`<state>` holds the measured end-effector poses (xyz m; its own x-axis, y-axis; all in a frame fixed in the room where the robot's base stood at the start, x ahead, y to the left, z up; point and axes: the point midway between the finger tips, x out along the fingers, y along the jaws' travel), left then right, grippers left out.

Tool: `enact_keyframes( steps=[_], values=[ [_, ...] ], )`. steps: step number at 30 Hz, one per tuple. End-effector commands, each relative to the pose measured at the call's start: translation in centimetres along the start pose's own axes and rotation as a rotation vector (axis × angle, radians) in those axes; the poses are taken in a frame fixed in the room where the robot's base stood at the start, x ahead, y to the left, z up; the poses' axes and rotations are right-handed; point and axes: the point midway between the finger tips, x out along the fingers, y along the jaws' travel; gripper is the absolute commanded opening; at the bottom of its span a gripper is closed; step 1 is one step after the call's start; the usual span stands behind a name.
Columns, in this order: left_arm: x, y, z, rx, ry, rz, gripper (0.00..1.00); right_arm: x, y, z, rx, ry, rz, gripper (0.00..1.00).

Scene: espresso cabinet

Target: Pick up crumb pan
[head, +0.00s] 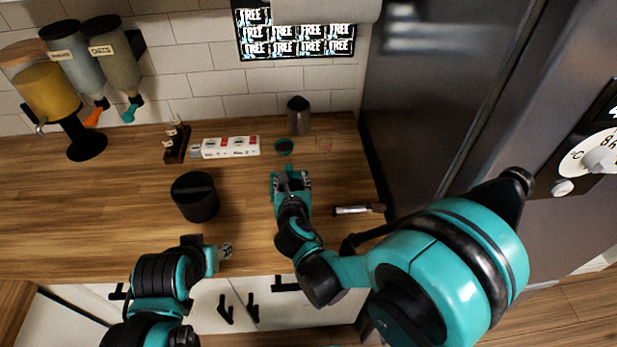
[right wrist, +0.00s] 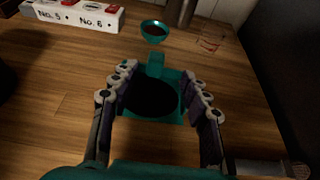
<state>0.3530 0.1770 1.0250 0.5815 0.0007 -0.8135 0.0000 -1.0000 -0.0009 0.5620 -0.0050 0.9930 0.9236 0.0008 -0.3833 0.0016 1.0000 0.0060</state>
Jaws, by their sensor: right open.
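A teal square piece with a dark round middle and a short tab at its far side, which looks like the crumb pan (right wrist: 155,72), lies on the wooden counter. In the right wrist view it sits between the two fingers of my right gripper (right wrist: 160,100), which is open around it. I cannot tell whether the fingers touch it. In the head view my right gripper (head: 291,182) is over the pan (head: 276,186) and hides much of it. My left gripper (head: 222,253) is at the counter's front edge, with no object visible in it. Its finger gap is unclear.
A small teal bowl (head: 283,147) and a metal cup (head: 298,116) stand behind the pan. A black canister (head: 195,197) is to the left, a silver-and-dark tool (head: 358,209) to the right. A labelled white box (head: 231,147) lies further back. The left counter is mostly clear.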

Motion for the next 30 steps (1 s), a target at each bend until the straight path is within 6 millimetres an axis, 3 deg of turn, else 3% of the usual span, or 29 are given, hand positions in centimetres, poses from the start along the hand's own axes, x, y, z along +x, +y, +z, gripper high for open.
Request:
enact_keyframes(
  steps=[18,25,30],
  values=[
    [2.2,0.0,1.6,0.000,0.000,0.000,0.40,7.4,0.4,-0.5,-0.006,-0.001,-0.001,0.47],
    [2.1,0.0,1.5,0.000,0.000,0.000,0.40,7.5,0.4,-0.3,-0.006,0.000,0.000,0.47],
    [2.1,0.0,1.5,0.000,0.000,0.000,0.40,7.5,0.4,-0.3,-0.006,0.000,0.000,0.02]
  ],
)
